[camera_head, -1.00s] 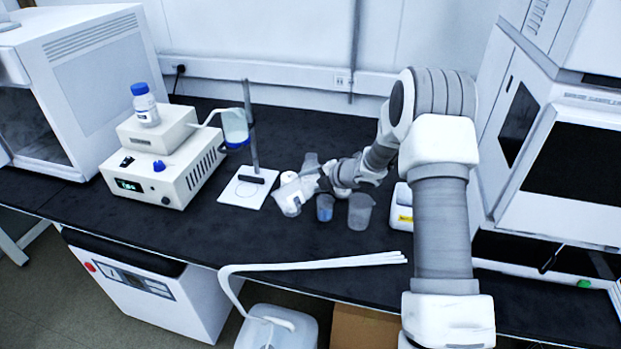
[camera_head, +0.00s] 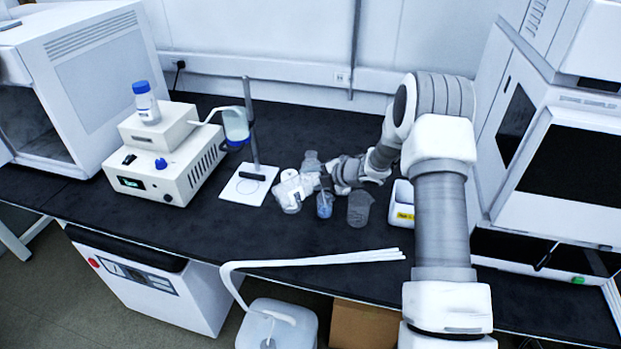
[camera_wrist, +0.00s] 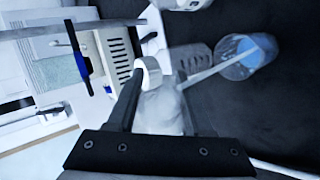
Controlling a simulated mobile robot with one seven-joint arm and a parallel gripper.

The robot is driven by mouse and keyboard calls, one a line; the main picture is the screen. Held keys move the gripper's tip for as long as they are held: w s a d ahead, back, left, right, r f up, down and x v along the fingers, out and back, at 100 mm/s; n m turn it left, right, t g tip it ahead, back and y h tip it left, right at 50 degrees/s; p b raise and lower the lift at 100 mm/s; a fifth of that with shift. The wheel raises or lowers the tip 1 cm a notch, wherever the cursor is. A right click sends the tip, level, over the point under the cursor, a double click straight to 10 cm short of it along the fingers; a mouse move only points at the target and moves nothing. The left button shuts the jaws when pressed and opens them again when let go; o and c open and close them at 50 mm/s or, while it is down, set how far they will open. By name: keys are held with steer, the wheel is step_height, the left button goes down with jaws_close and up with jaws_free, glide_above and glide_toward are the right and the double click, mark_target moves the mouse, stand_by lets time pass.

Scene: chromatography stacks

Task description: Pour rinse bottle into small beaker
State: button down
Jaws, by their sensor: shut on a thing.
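My gripper (camera_wrist: 165,100) is shut on a pale translucent bottle (camera_wrist: 160,110), which appears to be the rinse bottle. In the head view my gripper (camera_head: 305,185) is left of the beakers, and the held bottle (camera_head: 288,198) is partly hidden by it. The small beaker (camera_head: 325,210) stands just right of the bottle with blue liquid inside. In the wrist view the small beaker (camera_wrist: 238,60) is at upper right. A thin pale strip (camera_wrist: 210,73) runs from the bottle into its mouth; I cannot tell whether it is spout or stream.
A larger grey beaker (camera_head: 359,210) stands right of the small one, and another clear vessel (camera_head: 311,158) stands behind. A stand with a white base (camera_head: 245,190) is left. White tubes (camera_head: 320,261) lie along the bench's front edge. A yellow-labelled device (camera_head: 402,210) is right.

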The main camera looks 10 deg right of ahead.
steer(key=shift+r+n+t+h+b, duration=0.35)
steer(key=shift+r+n+h+b, duration=0.55)
steer(key=shift+b, duration=1.65)
steer(key=shift+r+n+t+h+b, duration=0.45)
steer(key=shift+h+b, duration=0.75)
steer(key=shift+b, duration=1.3)
